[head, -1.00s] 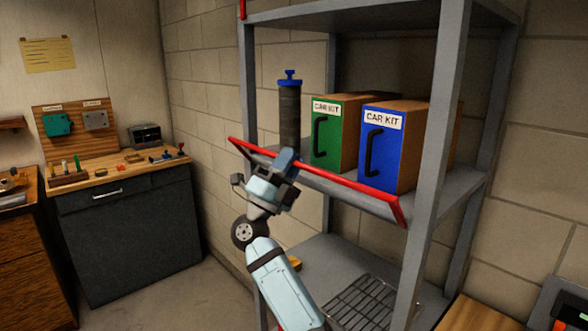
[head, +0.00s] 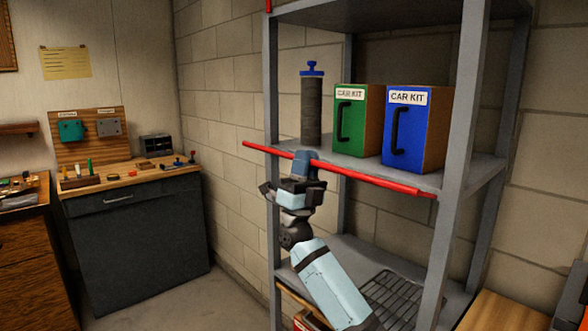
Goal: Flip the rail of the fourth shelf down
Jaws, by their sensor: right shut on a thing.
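The red rail (head: 372,178) runs along the front of the shelf that holds the car kits. It crosses in front of the shelf's front edge at a slight slope in the picture. Its short right end piece shows almost in line with the long bar, near the front right post. My right gripper (head: 303,160) is shut on the rail left of its middle, and its fingers hide that bit of bar. The shelf (head: 350,160) holds a green car kit box (head: 349,122), a blue car kit box (head: 408,130) and a dark cylinder with a blue top (head: 311,110). My left gripper is out of view.
Grey posts (head: 455,150) frame the rack. A lower shelf (head: 345,250) carries a wire grid (head: 395,300). A workbench (head: 135,240) with small tools stands at the left. The floor (head: 190,300) between bench and rack is clear.

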